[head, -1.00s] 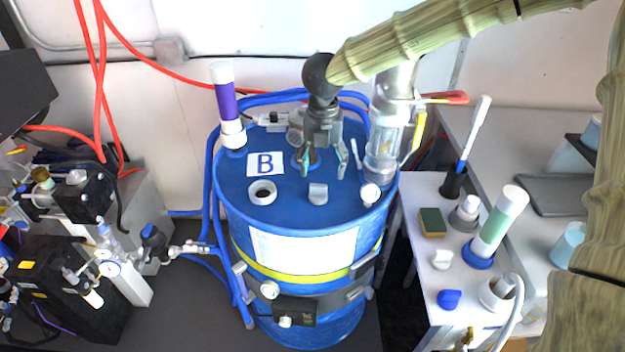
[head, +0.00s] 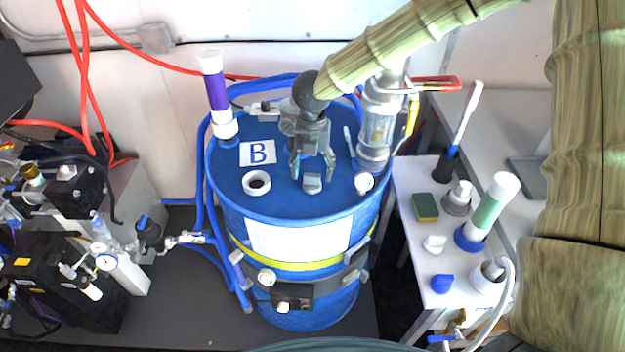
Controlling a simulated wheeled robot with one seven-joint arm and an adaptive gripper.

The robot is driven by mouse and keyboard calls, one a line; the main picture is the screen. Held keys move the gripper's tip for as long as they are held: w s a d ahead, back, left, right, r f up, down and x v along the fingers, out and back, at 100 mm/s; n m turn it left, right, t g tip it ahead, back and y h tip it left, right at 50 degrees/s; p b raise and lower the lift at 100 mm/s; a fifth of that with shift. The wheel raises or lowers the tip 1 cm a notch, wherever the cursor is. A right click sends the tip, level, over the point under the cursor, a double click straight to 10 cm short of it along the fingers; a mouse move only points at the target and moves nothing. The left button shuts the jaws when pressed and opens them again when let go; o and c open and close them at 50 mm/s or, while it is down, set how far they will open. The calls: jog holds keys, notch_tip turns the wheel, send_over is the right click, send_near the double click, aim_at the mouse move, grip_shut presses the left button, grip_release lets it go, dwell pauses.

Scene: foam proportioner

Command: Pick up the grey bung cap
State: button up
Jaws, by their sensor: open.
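The grey bung cap (head: 312,184) sits on the top of the blue drum (head: 222,200), near its front middle. My gripper (head: 312,173) is over the drum top, pointing down, with its two fingers apart. In the picture the fingertips lie to the left and right of the cap. I cannot tell whether they touch it or how far above the drum top they are. Nothing is held.
A white ring-shaped fitting (head: 257,183) is left of the cap, and a white cap (head: 364,182) is to its right. A purple-banded tube (head: 216,90) and a clear sight-glass fitting (head: 378,125) rise from the drum. A white side table (head: 410,240) stands right.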

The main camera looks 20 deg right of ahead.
aim_at(312, 174)
jog(key=shift+f+p, duration=0.35)
jog(key=shift+f, duration=1.2)
jog(key=shift+w, duration=0.1)
jog(key=c, duration=1.1)
